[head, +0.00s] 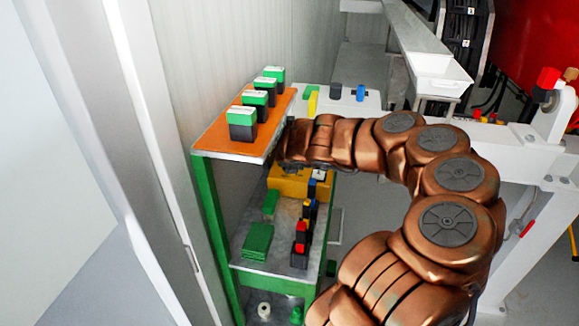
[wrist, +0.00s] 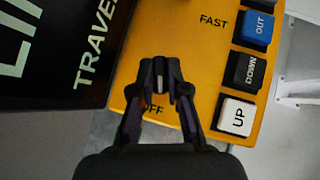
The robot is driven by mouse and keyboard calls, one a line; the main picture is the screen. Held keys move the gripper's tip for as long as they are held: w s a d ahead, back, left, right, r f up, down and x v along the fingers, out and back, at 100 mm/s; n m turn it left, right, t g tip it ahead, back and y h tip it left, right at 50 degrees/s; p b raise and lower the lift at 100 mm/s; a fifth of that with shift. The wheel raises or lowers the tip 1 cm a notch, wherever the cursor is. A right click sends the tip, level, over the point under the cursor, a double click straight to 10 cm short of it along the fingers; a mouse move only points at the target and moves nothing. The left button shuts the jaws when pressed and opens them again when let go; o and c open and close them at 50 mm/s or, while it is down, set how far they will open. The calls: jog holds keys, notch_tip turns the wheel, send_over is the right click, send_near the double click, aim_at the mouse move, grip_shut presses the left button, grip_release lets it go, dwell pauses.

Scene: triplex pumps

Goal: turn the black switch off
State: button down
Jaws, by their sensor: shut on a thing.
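A yellow control panel (wrist: 200,65) fills the middle of the wrist view; part of it shows below my arm in the head view (head: 287,184). My gripper (wrist: 160,82) reaches over the panel from below in the wrist view. Its fingertips are close together around the small black switch (wrist: 160,72), of which only a narrow part shows between them. The letters "FF" show on the panel beside the fingers, the rest of that label being covered. The switch's exact position is hard to tell. In the head view my arm hides the gripper and switch.
Blue OUT (wrist: 257,28), black DOWN (wrist: 249,70) and white UP (wrist: 237,115) buttons lie right of the gripper. A black lettered plate (wrist: 60,45) is at the left. An orange board (head: 215,133) with several green-topped black blocks is above the green-framed shelf (head: 213,210).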

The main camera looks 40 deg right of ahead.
jog(key=shift+m, duration=0.3)
dwell(0.4)
jog(key=c, duration=1.2)
grip_release()
jog(key=shift+o, duration=0.2)
jog(key=shift+d+r+n+p, duration=0.1)
jog(key=shift+n+p, duration=0.5)
jog(key=shift+p, duration=0.3)
jog(key=shift+d+n+y+p, duration=0.1)
jog(key=shift+n+y+p, duration=0.3)
jog(key=shift+y+p, duration=0.15)
jog(key=shift+n+t+y+p, duration=0.45)
jog(key=shift+n+p, duration=0.25)
jog(key=shift+p, duration=0.1)
jog(key=shift+n+y+p, duration=0.4)
jog(key=shift+n+p, duration=0.05)
jog(key=shift+n, duration=0.15)
